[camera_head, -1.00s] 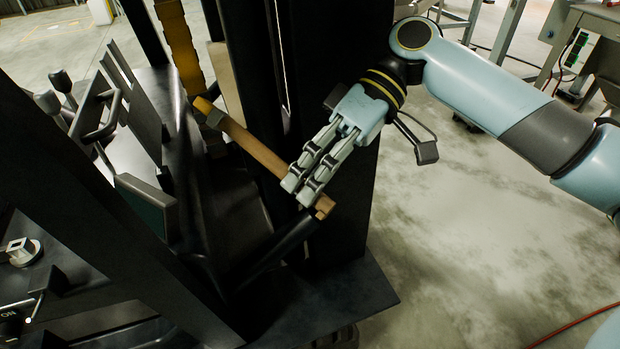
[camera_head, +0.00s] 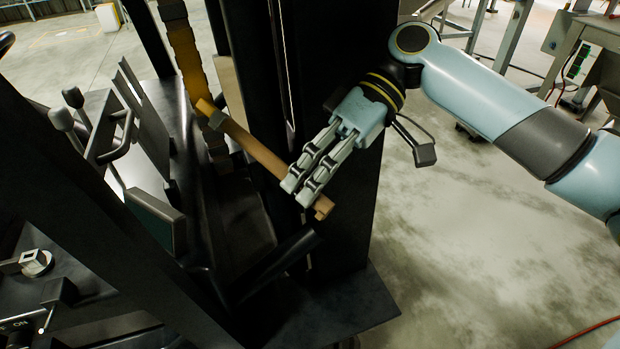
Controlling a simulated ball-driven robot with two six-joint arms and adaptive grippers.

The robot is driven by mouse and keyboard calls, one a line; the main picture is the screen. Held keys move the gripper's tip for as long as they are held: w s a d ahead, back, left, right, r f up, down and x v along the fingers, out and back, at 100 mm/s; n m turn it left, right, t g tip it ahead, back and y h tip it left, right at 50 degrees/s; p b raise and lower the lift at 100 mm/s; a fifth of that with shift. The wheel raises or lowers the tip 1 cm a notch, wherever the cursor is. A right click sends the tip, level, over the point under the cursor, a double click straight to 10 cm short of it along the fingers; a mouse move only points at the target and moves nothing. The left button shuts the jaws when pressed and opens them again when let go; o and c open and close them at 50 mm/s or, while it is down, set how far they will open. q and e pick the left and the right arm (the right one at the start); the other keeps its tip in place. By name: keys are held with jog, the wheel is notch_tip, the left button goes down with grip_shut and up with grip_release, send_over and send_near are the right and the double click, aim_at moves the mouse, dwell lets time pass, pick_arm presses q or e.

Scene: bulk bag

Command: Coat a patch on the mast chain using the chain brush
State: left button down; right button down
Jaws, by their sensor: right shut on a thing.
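My right gripper (camera_head: 304,186) is shut on the wooden handle of the chain brush (camera_head: 255,148), near the handle's lower right end. The brush slants up and left, and its head end lies at the mast chain. The mast chain (camera_head: 184,52) hangs as a yellow-brown strip at the top and looks darker below the brush. The brush tip overlaps the chain in the picture; I cannot tell whether the bristles touch it. My left gripper is not in view.
Black mast uprights (camera_head: 340,200) stand close beside and behind my right gripper. A dark operator panel with levers (camera_head: 62,120) and a screen (camera_head: 155,218) is at the left. A steel table (camera_head: 595,32) stands at the upper right. Open concrete floor (camera_head: 470,240) lies at the right.

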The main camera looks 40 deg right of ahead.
jog(key=shift+a+r+p, duration=0.1)
jog(key=shift+r+p, duration=0.85)
jog(key=shift+r, duration=0.45)
jog(key=shift+w+r, duration=0.1)
jog(key=shift+r, duration=4.05)
notch_tip(320, 180, down, 14)
jog(key=b, duration=0.7)
jog(key=shift+d, duration=0.2)
jog(key=shift+r, duration=0.1)
